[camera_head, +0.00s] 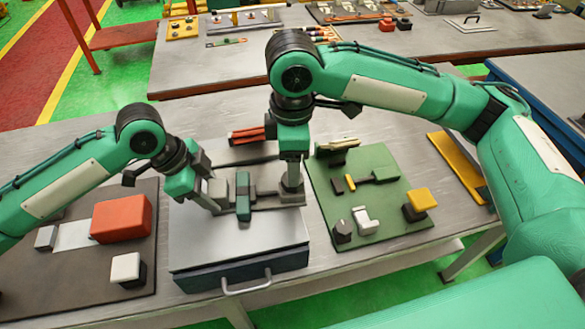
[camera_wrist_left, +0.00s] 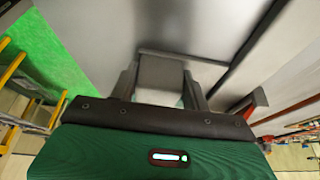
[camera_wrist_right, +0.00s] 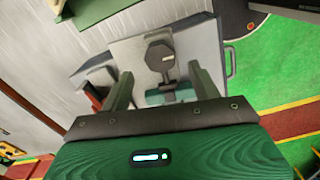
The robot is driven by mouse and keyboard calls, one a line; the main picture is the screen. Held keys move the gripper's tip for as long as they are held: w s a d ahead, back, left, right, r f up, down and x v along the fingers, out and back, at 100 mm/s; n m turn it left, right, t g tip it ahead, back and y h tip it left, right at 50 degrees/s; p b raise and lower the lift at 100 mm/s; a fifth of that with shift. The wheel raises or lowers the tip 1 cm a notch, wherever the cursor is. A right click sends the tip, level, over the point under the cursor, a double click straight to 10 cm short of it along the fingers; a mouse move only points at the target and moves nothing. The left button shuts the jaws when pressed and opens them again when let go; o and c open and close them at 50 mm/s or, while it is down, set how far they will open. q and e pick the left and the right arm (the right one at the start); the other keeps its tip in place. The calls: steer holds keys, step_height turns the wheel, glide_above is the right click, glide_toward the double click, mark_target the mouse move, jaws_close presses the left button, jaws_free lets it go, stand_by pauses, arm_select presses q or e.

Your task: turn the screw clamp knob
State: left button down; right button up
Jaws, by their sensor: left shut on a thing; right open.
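The screw clamp (camera_head: 263,198) lies across the grey plate in the middle of the table, with a green block at its middle. My left gripper (camera_head: 212,196) is at the clamp's left end. In the left wrist view its fingers are shut on a grey block (camera_wrist_left: 160,75). My right gripper (camera_head: 291,182) points down over the clamp's right end. In the right wrist view my right gripper (camera_wrist_right: 163,88) is open, and a dark many-sided knob (camera_wrist_right: 159,56) shows just beyond the fingertips, between them. In the head view the knob is mostly hidden by my right gripper.
The plate tops a dark drawer unit (camera_head: 240,273) with a front handle. A green board (camera_head: 375,222) with small parts lies to the right. A dark mat (camera_head: 75,275) with a red block (camera_head: 121,218) lies to the left. Red bars (camera_head: 247,136) lie behind.

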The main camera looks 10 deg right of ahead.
arm_select(q)
steer(key=shift+r, duration=0.1)
arm_select(e)
step_height(320, 180, up, 8)
steer(key=shift+f, duration=0.25)
arm_select(q)
steer(key=c, duration=0.6)
jaws_free()
